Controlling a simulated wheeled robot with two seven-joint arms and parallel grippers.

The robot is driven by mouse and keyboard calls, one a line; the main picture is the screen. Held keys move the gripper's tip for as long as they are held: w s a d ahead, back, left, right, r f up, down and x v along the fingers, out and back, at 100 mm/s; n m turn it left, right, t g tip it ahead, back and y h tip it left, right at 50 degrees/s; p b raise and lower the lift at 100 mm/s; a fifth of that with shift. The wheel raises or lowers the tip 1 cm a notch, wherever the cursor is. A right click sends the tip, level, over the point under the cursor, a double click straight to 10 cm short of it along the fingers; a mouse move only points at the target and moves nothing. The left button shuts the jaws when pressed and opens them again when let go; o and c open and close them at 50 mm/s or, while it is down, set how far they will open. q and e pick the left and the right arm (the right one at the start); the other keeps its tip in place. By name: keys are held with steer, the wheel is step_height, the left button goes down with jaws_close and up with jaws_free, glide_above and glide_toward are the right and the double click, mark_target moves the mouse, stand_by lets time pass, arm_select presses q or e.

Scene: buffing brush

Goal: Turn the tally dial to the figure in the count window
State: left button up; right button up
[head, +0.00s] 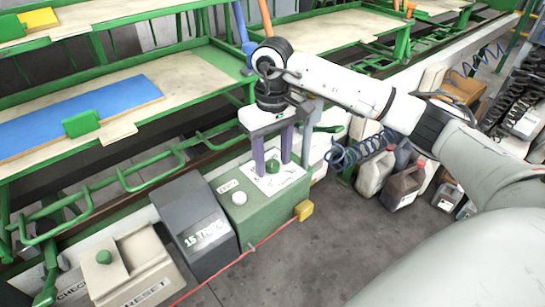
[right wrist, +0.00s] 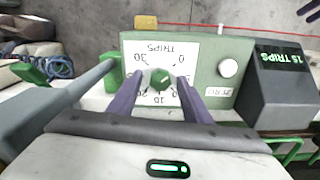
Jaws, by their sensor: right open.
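The tally dial is a green knob (head: 272,166) on a white scale plate (head: 280,179), on top of a green box (head: 260,203). It also shows in the right wrist view (right wrist: 160,79), where the plate reads TRIPS upside down, with 0 and 30 among its figures. The count window is on a dark grey box (head: 195,216) left of the green box and reads 15 TRIPS; in the right wrist view its figure (right wrist: 284,58) glows green. My right gripper (head: 272,168) points down, open, its purple fingers either side of the knob, apparently with gaps.
A white button (head: 239,198) labelled ZERO sits beside the dial. A beige box (head: 126,268) with a green button and RESET lettering stands further left. A yellow block (head: 304,210) and red cable are at the front edge. Jugs (head: 402,184) stand right.

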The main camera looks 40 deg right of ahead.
steer(key=c, duration=1.1)
steer(key=shift+m, duration=0.3)
